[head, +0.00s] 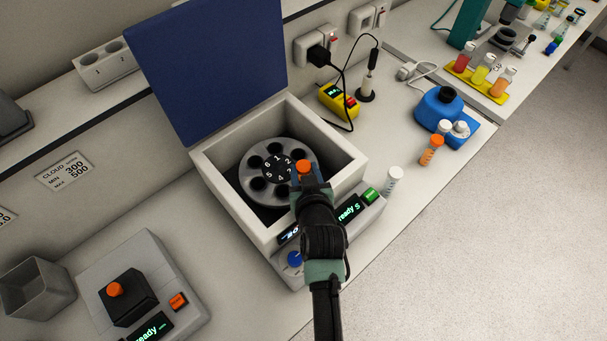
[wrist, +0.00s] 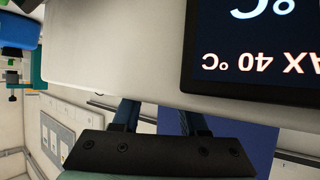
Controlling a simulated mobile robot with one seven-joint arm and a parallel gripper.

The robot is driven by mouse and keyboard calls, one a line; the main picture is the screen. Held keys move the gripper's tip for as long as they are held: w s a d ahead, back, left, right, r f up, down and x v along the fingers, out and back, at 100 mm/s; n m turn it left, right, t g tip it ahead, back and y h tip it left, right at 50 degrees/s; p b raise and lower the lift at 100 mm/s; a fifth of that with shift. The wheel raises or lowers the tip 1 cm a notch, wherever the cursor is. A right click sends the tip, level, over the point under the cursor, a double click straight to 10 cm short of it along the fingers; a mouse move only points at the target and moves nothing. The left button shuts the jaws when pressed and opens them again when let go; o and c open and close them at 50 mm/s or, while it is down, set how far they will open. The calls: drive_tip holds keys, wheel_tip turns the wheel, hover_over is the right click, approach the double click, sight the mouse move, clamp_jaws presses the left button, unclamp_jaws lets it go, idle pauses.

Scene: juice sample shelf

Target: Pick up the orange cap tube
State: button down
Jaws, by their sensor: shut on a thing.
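My gripper (head: 307,182) is over the near right part of the open centrifuge, above the edge of its round rotor. It is shut on the orange cap tube (head: 303,166). Only the orange cap shows between the fingertips in the head view; the tube's body is hidden, so I cannot tell whether it is in a rotor hole or above it. In the wrist view two dark blue fingers of my gripper (wrist: 158,112) show at the lower middle. Their tips are hidden behind a pale casing, and no tube shows there.
The grey rotor (head: 249,183) has numbered holes inside the white centrifuge (head: 225,200), whose blue lid (head: 220,45) stands open. Another orange cap (head: 115,289) sits in a black block at lower left. A white-capped tube (head: 392,183) and an orange tube (head: 431,152) stand at right.

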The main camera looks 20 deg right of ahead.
wheel_tip(320, 180, up, 13)
drive_tip(key=p, duration=0.4)
drive_tip(key=shift+f+p, duration=0.15)
drive_tip(key=shift+p, duration=0.25)
drive_tip(key=shift+f, duration=0.1)
drive_tip(key=shift+f+b, duration=1.9)
drive_tip(key=shift+f, duration=0.4)
drive_tip(key=shift+f+b, duration=2.8)
drive_tip(key=shift+f, duration=1)
drive_tip(key=shift+c, duration=1.8)
unclamp_jaws()
